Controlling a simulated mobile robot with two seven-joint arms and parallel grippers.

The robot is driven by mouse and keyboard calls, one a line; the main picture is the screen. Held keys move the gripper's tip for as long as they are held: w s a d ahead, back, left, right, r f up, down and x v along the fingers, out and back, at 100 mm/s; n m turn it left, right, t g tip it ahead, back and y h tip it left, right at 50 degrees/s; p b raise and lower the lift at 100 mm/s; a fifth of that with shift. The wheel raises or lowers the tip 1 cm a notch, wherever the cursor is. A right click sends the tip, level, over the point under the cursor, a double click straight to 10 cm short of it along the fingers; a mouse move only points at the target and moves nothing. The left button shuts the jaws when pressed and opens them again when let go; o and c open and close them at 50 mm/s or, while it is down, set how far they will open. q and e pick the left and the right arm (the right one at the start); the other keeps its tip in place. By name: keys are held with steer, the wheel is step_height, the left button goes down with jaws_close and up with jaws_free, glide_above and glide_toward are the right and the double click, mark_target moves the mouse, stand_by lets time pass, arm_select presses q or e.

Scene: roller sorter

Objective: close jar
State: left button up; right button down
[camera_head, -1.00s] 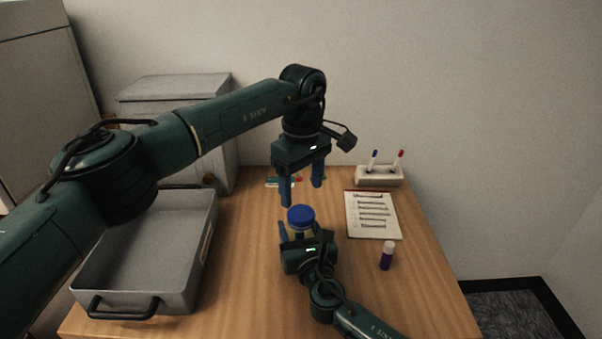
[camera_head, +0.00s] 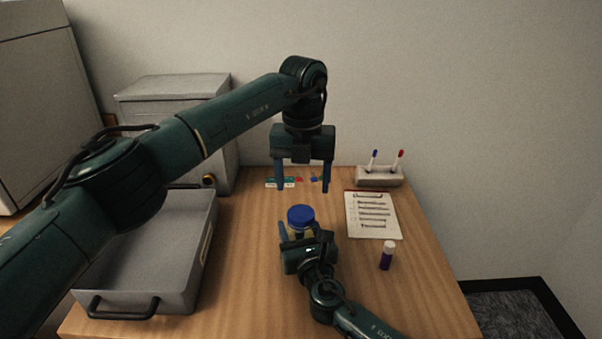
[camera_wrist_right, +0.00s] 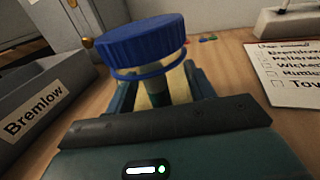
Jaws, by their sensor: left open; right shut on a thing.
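A jar (camera_wrist_right: 156,92) with a blue ribbed lid (camera_head: 301,217) stands on the wooden table, the lid on top of it. In the right wrist view the lid (camera_wrist_right: 140,42) looks slightly tilted, with a blue ring below it; whether it is seated I cannot tell. My right gripper (camera_head: 303,238) is shut on the jar below the lid, and its fingers and body hide most of the jar. My left gripper (camera_head: 304,190) is open and empty, pointing down above and behind the lid, apart from it.
A grey tray (camera_head: 190,285) stands at left, labelled "Bremlow" in the wrist view. A checklist (camera_head: 372,215), a purple glue stick (camera_head: 387,256) and a marker holder (camera_head: 379,177) are at right. Small coloured pieces (camera_head: 282,182) lie at the back. A grey cabinet (camera_head: 172,88) stands behind.

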mark_target(301, 213)
arm_select(q)
steer(key=n, duration=0.6)
steer(key=shift+r+n, duration=0.1)
steer(key=shift+n, duration=0.3)
steer(key=n, duration=0.4)
steer(key=shift+r, duration=0.1)
steer(key=n, duration=0.6)
steer(key=shift+r+n, duration=0.15)
steer(key=shift+n, duration=0.15)
steer(key=n, duration=0.6)
steer(key=shift+a+r, duration=0.1)
steer(key=shift+a, duration=0.05)
steer(key=shift+f, duration=4.05)
